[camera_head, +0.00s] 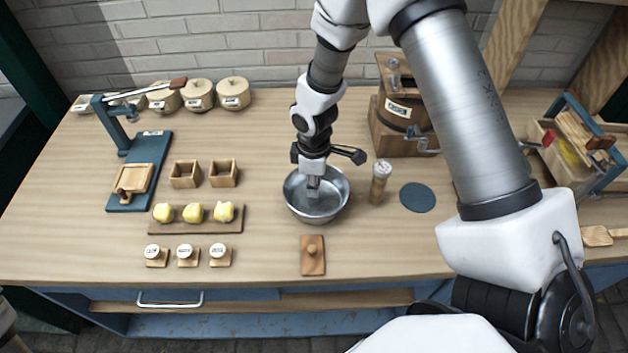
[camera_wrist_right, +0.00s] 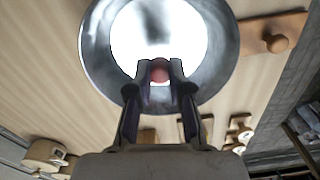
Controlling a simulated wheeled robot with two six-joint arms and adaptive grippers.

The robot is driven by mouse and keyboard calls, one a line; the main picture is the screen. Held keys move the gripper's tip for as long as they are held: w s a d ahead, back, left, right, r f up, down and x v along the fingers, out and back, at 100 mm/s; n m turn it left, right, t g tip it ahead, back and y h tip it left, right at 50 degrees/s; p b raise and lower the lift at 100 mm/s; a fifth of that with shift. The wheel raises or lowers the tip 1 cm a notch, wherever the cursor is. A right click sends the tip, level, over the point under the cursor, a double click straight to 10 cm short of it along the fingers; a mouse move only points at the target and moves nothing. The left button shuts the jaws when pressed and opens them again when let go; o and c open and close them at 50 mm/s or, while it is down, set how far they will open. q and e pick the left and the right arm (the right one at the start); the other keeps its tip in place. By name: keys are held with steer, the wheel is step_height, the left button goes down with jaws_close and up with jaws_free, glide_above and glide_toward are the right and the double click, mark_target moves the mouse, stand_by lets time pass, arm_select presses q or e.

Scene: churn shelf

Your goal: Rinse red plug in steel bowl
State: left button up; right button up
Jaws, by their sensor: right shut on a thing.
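The steel bowl (camera_head: 334,208) stands on the wooden table in the middle of the head view. It fills the top of the right wrist view (camera_wrist_right: 97,45), with a bright white inside. My right gripper (camera_head: 313,188) points down into the bowl from above. In the right wrist view its fingertips (camera_wrist_right: 160,75) are shut on the red plug (camera_wrist_right: 160,70), whose rounded red end shows between them. The head view hides the plug behind the gripper. Whether the plug touches the bowl's bottom or any water I cannot tell. My left gripper is not in view.
A wooden shaker (camera_head: 379,186) stands just right of the bowl, and a blue disc (camera_head: 417,197) lies beyond it. A wooden board with a knob (camera_head: 312,262) lies in front. Yellow lumps sit on a tray (camera_head: 180,227) to the left. The wooden churn (camera_head: 398,125) stands behind right.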

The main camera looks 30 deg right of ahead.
steer(key=shift+r+p, duration=2.3)
steer(key=shift+r, duration=0.45)
step_height(320, 180, up, 4)
steer(key=p, duration=0.3)
steer(key=shift+f, duration=0.25)
steer(key=shift+r+p, duration=0.25)
steer(key=shift+p, duration=0.2)
